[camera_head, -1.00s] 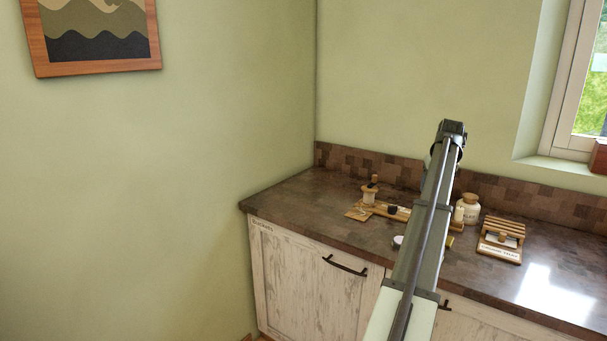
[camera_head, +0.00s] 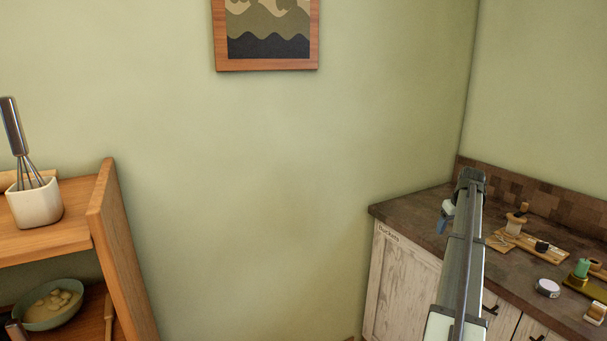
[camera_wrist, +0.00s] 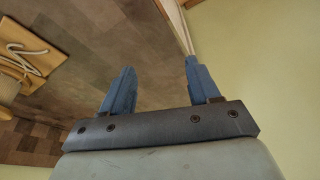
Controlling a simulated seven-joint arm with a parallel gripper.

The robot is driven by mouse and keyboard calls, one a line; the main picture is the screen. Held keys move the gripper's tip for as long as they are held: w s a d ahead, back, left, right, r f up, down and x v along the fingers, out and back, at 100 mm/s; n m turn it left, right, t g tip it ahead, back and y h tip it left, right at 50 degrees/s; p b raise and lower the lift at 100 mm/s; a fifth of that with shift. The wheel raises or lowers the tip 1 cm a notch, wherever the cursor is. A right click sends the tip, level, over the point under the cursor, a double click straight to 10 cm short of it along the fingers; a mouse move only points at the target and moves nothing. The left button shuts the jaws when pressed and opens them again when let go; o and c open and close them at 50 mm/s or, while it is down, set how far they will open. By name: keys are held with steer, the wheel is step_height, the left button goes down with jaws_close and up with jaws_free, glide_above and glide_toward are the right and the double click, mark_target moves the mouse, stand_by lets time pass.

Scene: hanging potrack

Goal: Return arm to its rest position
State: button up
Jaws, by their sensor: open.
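My gripper (camera_wrist: 158,88) shows in the wrist view with its two blue fingers spread apart and nothing between them. In the head view my arm reaches up at the right, and one blue finger (camera_head: 443,220) shows at its far end, by the left part of the countertop (camera_head: 415,208). In the wrist view the dark countertop (camera_wrist: 110,50) lies beyond the fingers, and its edge runs past the right finger.
Wooden pieces (camera_head: 530,243), a round tin (camera_head: 547,288) and a green spool (camera_head: 581,268) sit on the counter right of my arm. A wooden shelf (camera_head: 112,245) with a white whisk pot (camera_head: 34,203) and a bowl (camera_head: 48,304) stands at left. Bare wall lies between.

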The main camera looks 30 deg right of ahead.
steer(key=w+a+f+n+y, duration=0.1)
steer(key=w+a+f, duration=0.5)
steer(key=a+f, duration=0.25)
steer(key=w+a+f+n+y, duration=0.1)
steer(key=w+a+f+n, duration=0.1)
steer(key=w+a+f, duration=0.6)
steer(key=s+a+f+g+y, duration=0.1)
steer(key=s+a+f+g, duration=0.25)
steer(key=a+f, duration=1.9)
steer(key=s+a+f+g, duration=0.1)
steer(key=s+a+f, duration=0.65)
steer(key=a, duration=0.35)
steer(key=s+a+f+g, duration=0.2)
steer(key=s+a+f, duration=0.4)
steer(key=s+a, duration=0.4)
steer(key=s+a+f+g, duration=0.1)
steer(key=s+a, duration=0.3)
steer(key=s, duration=0.3)
steer(key=s+a+f+g+h, duration=0.1)
steer(key=s+a+f, duration=0.1)
steer(key=s, duration=0.6)
steer(key=s+a+f+n+g, duration=0.1)
steer(key=s+a+f, duration=0.1)
steer(key=s+a, duration=0.3)
steer(key=s, duration=0.3)
steer(key=shift+a+f+h, duration=0.25)
steer(key=shift+a+h, duration=0.05)
